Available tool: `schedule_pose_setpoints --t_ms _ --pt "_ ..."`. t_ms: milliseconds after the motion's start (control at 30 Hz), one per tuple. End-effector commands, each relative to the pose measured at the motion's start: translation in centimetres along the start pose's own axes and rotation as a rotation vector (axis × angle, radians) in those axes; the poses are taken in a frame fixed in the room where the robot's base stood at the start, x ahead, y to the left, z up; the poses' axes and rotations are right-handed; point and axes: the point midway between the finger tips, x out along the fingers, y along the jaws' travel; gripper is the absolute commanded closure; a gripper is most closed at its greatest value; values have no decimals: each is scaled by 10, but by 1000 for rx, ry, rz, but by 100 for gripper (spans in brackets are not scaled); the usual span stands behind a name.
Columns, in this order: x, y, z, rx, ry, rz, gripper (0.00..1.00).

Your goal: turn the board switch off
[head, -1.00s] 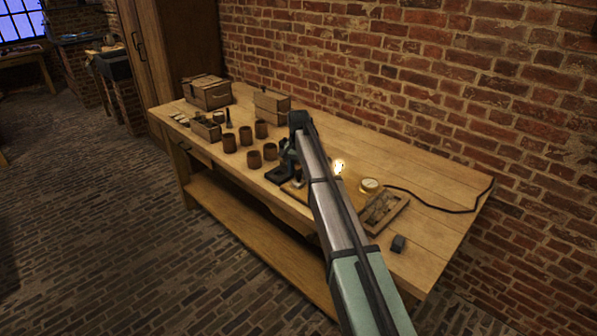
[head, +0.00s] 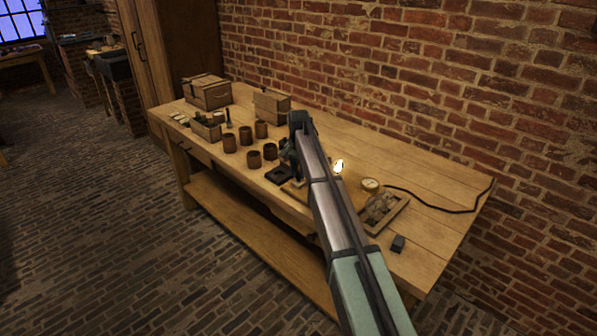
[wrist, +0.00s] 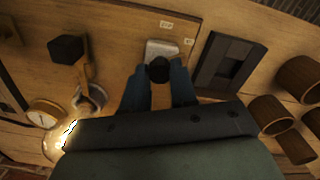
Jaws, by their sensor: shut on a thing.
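The board switch has a black knob (wrist: 158,70) on a pale metal base (wrist: 164,50), seen in the wrist view. My gripper (wrist: 159,76) has its two blue fingers on either side of the knob and is shut on it. Two small labels (wrist: 166,24) lie on the wooden board (wrist: 122,28) beside the switch; I cannot read them. The bulb (head: 339,166) on the board is lit, and its glow also shows in the wrist view (wrist: 70,130). In the head view my gripper (head: 288,160) is at the board's left end, and my arm hides much of the board.
A dark square frame (wrist: 224,65) and brown jars (wrist: 296,78) stand on the other side. The table's back right (head: 420,165) is mostly clear, apart from a cable.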

Motion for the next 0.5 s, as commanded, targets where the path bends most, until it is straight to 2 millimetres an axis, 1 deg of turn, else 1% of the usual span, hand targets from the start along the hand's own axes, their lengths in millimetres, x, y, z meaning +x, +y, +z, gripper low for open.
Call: schedule_pose_setpoints --t_ms 167,500 --pt "0 0 0 -109 0 0 100" --pt "0 0 0 -421 0 0 100"
